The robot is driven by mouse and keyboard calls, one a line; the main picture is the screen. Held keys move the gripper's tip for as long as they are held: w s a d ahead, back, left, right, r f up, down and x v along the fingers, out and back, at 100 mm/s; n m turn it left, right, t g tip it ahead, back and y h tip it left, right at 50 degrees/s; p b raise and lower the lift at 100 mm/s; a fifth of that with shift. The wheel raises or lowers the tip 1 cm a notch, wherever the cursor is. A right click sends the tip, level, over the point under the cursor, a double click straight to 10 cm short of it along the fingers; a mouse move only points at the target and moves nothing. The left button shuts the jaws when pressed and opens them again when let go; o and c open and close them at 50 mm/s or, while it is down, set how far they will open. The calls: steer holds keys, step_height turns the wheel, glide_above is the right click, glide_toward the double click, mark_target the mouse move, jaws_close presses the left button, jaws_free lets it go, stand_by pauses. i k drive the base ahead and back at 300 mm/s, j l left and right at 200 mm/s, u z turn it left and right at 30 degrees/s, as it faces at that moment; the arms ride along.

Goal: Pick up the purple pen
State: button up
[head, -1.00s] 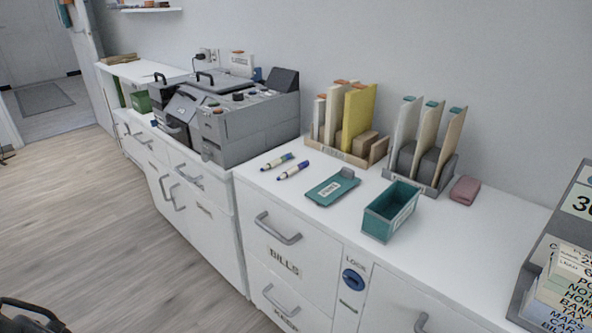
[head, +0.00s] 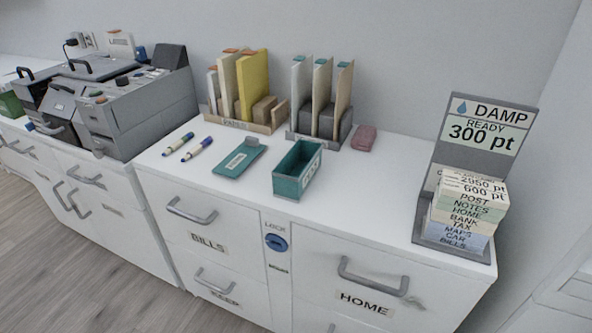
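Two white pens with dark coloured ends lie side by side on the white desk top (head: 400,185), left of a flat teal tray. The right pen (head: 197,149) has bluish-purple ends. The left pen (head: 178,143) has darker blue ends. They are small here, so I cannot firmly tell which is the purple one. The pens lie apart from each other, and nothing covers them. My gripper is not in view.
The flat teal tray (head: 240,157) and an open teal box (head: 299,169) stand right of the pens. A grey machine (head: 140,112) stands to the left. File holders (head: 240,85) line the wall behind. A card stand (head: 478,150) is at the right.

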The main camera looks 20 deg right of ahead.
mark_target(196, 149)
steer(key=i+j+u, duration=0.1)
steer(key=i, duration=0.45)
steer(key=i+j+u, duration=0.15)
steer(key=i, duration=0.4)
